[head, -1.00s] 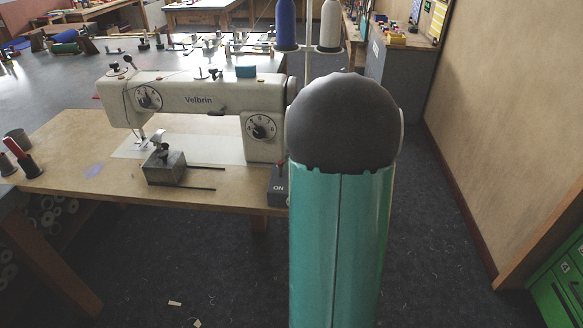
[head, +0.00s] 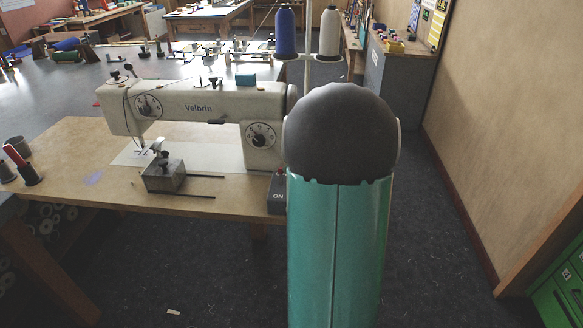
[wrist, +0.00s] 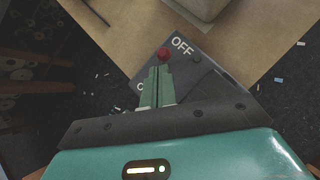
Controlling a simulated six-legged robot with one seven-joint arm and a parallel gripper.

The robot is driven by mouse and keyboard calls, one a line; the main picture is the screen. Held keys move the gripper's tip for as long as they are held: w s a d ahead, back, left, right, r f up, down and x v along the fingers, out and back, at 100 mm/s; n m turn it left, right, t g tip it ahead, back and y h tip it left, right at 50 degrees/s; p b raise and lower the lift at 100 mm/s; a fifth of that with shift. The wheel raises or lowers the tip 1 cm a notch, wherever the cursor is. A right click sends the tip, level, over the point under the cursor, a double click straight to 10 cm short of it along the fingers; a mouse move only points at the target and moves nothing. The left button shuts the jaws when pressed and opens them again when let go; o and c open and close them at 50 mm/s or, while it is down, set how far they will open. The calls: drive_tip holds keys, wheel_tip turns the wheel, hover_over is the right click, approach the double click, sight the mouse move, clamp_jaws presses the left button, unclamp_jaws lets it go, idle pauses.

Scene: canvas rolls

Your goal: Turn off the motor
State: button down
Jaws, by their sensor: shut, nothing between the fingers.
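The motor switch box is dark grey with a red-tipped lever. In the wrist view the box (wrist: 190,70) shows the word OFF near its far edge, and the red tip (wrist: 164,54) is just beyond my fingertips. My gripper (wrist: 158,72) is shut and empty, over the box; whether it touches the lever I cannot tell. A second label is mostly hidden behind the fingers. In the head view the box (head: 277,197) hangs at the table's right end, showing ON, partly covered by my arm. My gripper is hidden there. The cream sewing machine (head: 200,107) stands on the table.
The wooden table (head: 100,150) holds a metal block with rods (head: 165,176) and thread cones (head: 22,165) at left. Thread spools (head: 286,32) stand behind my arm. A wall (head: 500,130) and green drawers (head: 560,295) are at right. Dark floor lies between.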

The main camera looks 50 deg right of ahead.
drive_tip(key=shift+r, duration=0.1)
drive_tip(key=d+v, duration=0.1)
drive_tip(key=v, duration=0.8)
drive_tip(key=shift+r, duration=0.45)
drive_tip(key=shift+d, duration=0.2)
drive_tip(key=shift+w+a, duration=0.1)
drive_tip(key=shift+a, duration=0.05)
